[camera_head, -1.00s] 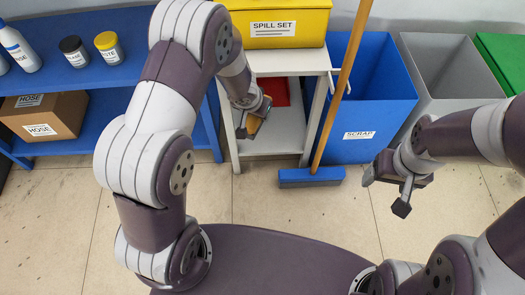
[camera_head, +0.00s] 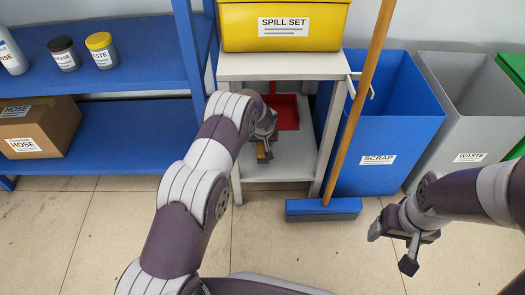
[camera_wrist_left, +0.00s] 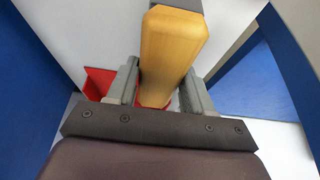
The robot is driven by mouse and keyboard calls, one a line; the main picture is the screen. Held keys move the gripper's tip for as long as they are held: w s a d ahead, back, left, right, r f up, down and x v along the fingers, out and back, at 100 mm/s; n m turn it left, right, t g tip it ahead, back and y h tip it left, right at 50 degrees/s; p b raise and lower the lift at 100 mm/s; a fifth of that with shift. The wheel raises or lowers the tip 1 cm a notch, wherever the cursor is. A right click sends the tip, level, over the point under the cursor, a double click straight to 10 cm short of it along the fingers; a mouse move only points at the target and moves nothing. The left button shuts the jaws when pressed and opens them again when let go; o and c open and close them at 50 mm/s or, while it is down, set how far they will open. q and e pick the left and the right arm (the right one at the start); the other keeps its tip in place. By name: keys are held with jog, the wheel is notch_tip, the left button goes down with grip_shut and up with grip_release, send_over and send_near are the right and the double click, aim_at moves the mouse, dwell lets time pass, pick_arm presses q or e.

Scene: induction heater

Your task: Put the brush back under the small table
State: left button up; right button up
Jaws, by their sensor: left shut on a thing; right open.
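My left gripper (camera_head: 264,148) is at the open front of the small white table (camera_head: 280,66), above its lower shelf. It is shut on the wooden handle of the brush (camera_wrist_left: 170,50); a bit of the handle also shows in the head view (camera_head: 263,153). In the wrist view a grey part shows at the handle's far end; the bristles cannot be made out. A red dustpan (camera_head: 287,112) stands on the lower shelf behind the gripper. My right gripper (camera_head: 400,250) is open and empty above the floor at the right.
A yellow spill set box (camera_head: 320,27) sits on the table top. A blue broom (camera_head: 322,209) with a long wooden handle leans at the table's right front. Blue scrap (camera_head: 405,140) and grey waste (camera_head: 455,130) bins stand right. Blue shelving (camera_head: 110,135) stands left.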

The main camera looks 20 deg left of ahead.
pick_arm(q)
notch_tip(320, 180, down, 4)
jog(key=shift+b, duration=1.2)
jog(key=shift+r, duration=0.15)
jog(key=shift+c, duration=0.6)
jog(key=shift+s, duration=0.1)
jog(key=o, duration=1.2)
jog(key=p+v, duration=0.6)
jog(key=v, duration=0.5)
jog(key=shift+r, duration=0.3)
jog(key=shift+s+d+r, duration=0.1)
jog(key=shift+s+r, duration=0.05)
jog(key=shift+r, duration=0.1)
